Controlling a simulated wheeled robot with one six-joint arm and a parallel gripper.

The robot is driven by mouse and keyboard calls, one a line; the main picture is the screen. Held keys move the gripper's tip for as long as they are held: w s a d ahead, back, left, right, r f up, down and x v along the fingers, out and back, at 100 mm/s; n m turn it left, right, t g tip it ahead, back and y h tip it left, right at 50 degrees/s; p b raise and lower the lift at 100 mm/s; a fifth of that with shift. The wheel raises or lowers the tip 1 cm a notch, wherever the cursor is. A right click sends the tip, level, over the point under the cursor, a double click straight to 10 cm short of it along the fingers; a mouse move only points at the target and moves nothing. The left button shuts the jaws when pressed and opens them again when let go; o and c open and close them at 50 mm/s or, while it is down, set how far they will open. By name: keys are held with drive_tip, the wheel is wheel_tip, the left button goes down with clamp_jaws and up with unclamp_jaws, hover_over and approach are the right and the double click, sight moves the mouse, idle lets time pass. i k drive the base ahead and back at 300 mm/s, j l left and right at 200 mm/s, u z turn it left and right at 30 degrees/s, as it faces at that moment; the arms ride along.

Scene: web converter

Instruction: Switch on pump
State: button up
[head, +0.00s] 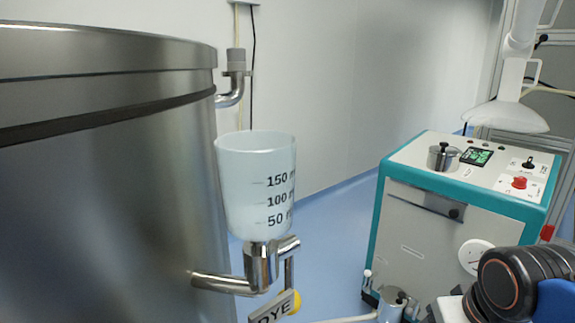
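A cream cabinet with teal edges (412,222) stands on the floor at the right. On its top are a lit green display (476,156), a small black switch (528,163) and a red knob or button (519,182) on a white plate. The switch's setting is too small to tell. No label in view names a pump, so I cannot tell which part is the pump. A dark, rounded joint of my arm (506,283) covers the cabinet's lower right front. My gripper is not in view.
A large steel tank (110,180) fills the left. A graduated translucent cup (257,185) sits on its pipe, above a "DYE" tag (273,309). A steel pot (443,156) stands on the cabinet. A white hood (507,116) hangs behind it. Blue floor (335,245) lies between.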

sight(528, 165)
drive_tip(key=z, duration=1)
